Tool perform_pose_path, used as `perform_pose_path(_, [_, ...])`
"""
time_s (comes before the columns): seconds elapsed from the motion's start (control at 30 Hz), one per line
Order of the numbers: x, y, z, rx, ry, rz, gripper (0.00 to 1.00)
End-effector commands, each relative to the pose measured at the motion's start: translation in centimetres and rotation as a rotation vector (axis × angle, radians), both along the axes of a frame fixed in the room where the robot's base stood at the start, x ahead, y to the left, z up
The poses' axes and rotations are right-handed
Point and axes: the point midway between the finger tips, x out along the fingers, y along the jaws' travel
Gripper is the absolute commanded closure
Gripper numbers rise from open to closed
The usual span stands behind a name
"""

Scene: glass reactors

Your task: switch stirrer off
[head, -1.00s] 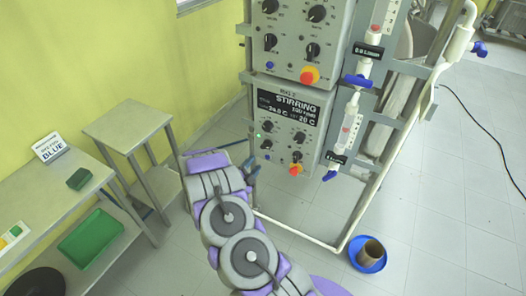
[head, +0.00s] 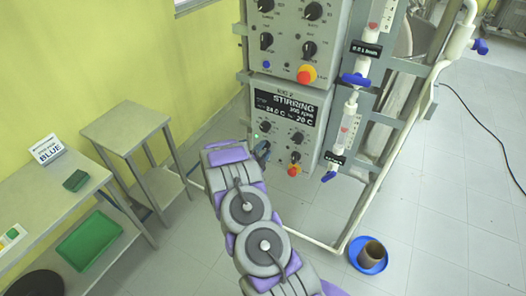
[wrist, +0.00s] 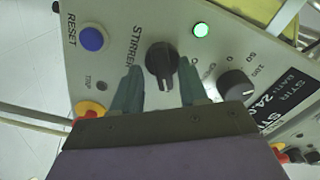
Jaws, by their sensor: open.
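The stirrer knob (wrist: 161,58) is a black rotary knob on the grey panel, beside the word STIRRER. A green lamp (wrist: 201,30) is lit near it. My gripper (wrist: 160,67) is open, with one finger on each side of the knob; I cannot tell whether they touch it. In the head view my gripper (head: 262,150) is at the lower left of the lower control box (head: 310,150), and my arm hides part of it. The display (head: 285,108) on this box reads STIRRING.
A blue RESET button (wrist: 92,39) and another black knob (wrist: 236,86) flank the stirrer knob. Red-and-yellow emergency buttons (head: 306,75) are on the panels. Glass pipework with blue valves (head: 357,80) stands to the right. Steel tables (head: 127,125) are at left.

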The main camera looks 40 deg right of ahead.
Motion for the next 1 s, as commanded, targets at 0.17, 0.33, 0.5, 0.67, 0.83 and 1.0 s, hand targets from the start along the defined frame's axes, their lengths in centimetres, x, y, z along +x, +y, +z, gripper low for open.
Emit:
perform_pose_path(0.17, [-0.01, 0.12, 0.11, -0.002, -0.002, 0.000, 0.70])
perform_pose_path(0.33, [-0.03, -0.01, 0.05, 0.000, -0.001, 0.000, 0.86])
perform_pose_path(0.5, [-0.01, -0.05, 0.05, 0.000, -0.002, 0.000, 1.00])
perform_pose_path(0.67, [0.00, -0.12, 0.05, 0.000, -0.002, -0.001, 1.00])
perform_pose_path(0.83, [-0.01, -0.17, 0.08, -0.006, 0.013, -0.002, 1.00])
perform_pose_path(1.0, [-0.04, -0.22, 0.14, -0.028, 0.071, -0.003, 1.00])
